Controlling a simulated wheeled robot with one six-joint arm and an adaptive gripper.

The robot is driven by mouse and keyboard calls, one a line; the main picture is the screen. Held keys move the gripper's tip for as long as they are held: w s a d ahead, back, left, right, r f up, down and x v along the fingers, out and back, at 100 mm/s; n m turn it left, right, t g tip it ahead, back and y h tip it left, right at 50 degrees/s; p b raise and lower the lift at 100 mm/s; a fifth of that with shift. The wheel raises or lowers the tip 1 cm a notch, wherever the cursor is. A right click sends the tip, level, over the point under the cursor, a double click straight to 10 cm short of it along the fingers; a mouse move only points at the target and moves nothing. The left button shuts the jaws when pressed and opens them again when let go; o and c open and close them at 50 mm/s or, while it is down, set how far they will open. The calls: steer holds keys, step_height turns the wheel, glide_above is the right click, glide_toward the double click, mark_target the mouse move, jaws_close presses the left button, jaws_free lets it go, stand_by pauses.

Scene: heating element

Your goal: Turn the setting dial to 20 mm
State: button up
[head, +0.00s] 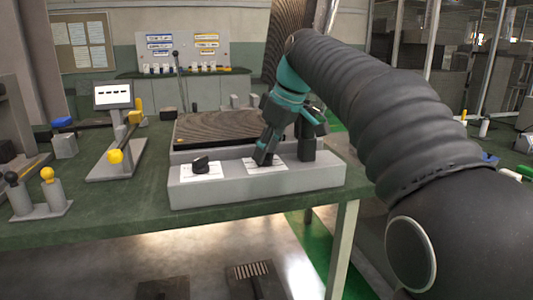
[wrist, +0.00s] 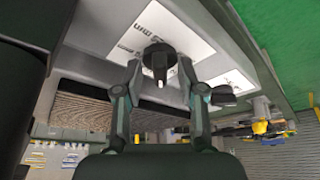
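The dial panel is a long grey box (head: 255,188) at the table's front edge, with two white label plates. A black dial (head: 201,164) stands on the left plate in the head view. My gripper (head: 265,160) points down over the right plate (head: 279,167) and hides most of the dial there. In the wrist view that black dial (wrist: 158,57) lies between the two fingertips of my open gripper (wrist: 160,68), with a gap visible on each side. Its plate (wrist: 124,30) carries "mm" lettering; the numbers are not readable. The pointer setting cannot be told.
A dark ridged slab (head: 215,128) lies behind the panel. A small display on a stand (head: 113,95), yellow-knobbed levers (head: 52,188) and a grey block (head: 65,146) stand to the left. The green table (head: 120,210) is clear in front of the levers.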

steer(key=shift+a+f, duration=0.1)
steer(key=shift+f, duration=0.1)
jaws_close()
stand_by(0.3)
